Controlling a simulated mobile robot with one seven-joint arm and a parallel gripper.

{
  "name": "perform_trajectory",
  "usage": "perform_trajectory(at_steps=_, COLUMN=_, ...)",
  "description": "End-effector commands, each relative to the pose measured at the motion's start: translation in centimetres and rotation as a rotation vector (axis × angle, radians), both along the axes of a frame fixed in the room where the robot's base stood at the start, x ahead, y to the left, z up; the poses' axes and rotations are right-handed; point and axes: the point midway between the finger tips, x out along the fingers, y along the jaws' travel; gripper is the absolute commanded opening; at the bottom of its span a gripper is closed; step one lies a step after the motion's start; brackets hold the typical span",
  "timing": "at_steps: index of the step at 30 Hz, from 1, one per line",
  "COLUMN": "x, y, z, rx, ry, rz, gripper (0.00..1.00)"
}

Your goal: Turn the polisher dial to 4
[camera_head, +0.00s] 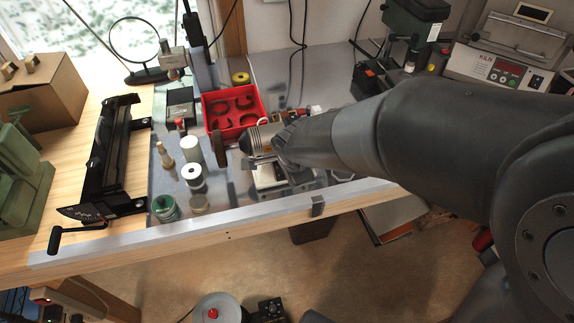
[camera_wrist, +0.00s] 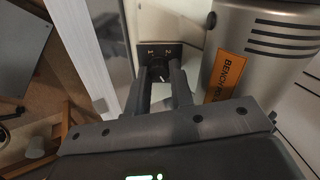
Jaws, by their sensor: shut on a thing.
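The bench polisher (camera_head: 262,138) has a silver motor body, with a brown wheel on its left side. In the wrist view, the polisher (camera_wrist: 268,50) is at the upper right, with an orange label. A black dial plate (camera_wrist: 143,52) beside it bears small marks that look like 1 and 2. The dark dial (camera_wrist: 160,71) sits on this plate, partly hidden between my fingers. My gripper (camera_wrist: 161,78) is shut on the dial, with one finger on each side. The dial's pointer setting cannot be read clearly. In the head view, my arm covers the dial.
A red tray (camera_head: 233,128) stands behind the polisher. White and green containers (camera_head: 165,208) stand at the left near the bench's front edge. A black sheet bender (camera_head: 112,160) is farther left. A kiln (camera_head: 505,55) and a drill press are at the back right.

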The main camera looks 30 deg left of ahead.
Motion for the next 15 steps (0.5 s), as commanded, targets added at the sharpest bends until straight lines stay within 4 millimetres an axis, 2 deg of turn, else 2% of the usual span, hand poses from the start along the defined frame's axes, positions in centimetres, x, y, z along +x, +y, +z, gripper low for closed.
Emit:
perform_trajectory(at_steps=6, x=-0.07, y=-0.01, z=-0.04, rx=-0.002, ry=0.001, rz=0.002, gripper=0.0)
perform_trajectory(at_steps=7, x=-0.07, y=-0.01, z=-0.04, rx=-0.002, ry=0.001, rz=0.002, gripper=0.23)
perform_trajectory(at_steps=10, x=-0.06, y=0.0, z=-0.02, rx=-0.001, ry=0.001, rz=0.002, gripper=0.3)
perform_trajectory(at_steps=15, x=-0.03, y=0.0, z=-0.01, rx=-0.001, ry=-0.001, rz=0.002, gripper=0.3)
